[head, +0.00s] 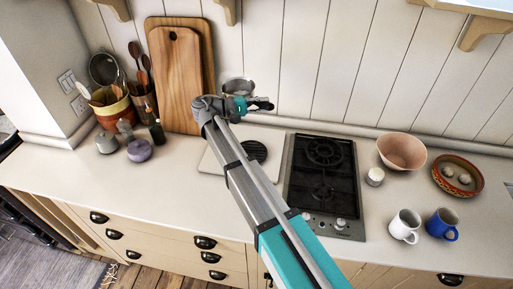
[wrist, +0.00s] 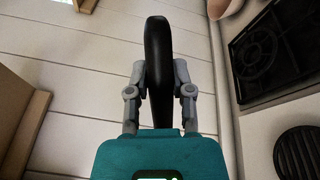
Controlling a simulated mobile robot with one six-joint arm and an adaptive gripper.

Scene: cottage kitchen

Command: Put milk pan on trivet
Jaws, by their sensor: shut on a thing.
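The milk pan (head: 238,86) is a small steel pan, held up near the back wall in the head view, partly hidden behind my wrist. My gripper (head: 261,104) is shut on a black handle, which stands between the two fingers in the wrist view (wrist: 158,65). The pan's body does not show in the wrist view. The trivet (head: 254,151) is a black ribbed disc on the counter left of the hob, partly hidden by my arm. It also shows at the lower right of the wrist view (wrist: 297,152), apart from the gripper.
The black hob (head: 322,170) is right of the trivet. A pink bowl (head: 401,151), a patterned dish (head: 458,176), a white mug (head: 404,226) and a blue mug (head: 442,224) stand further right. Wooden boards (head: 180,80) lean on the wall at left, beside utensil pots (head: 116,107).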

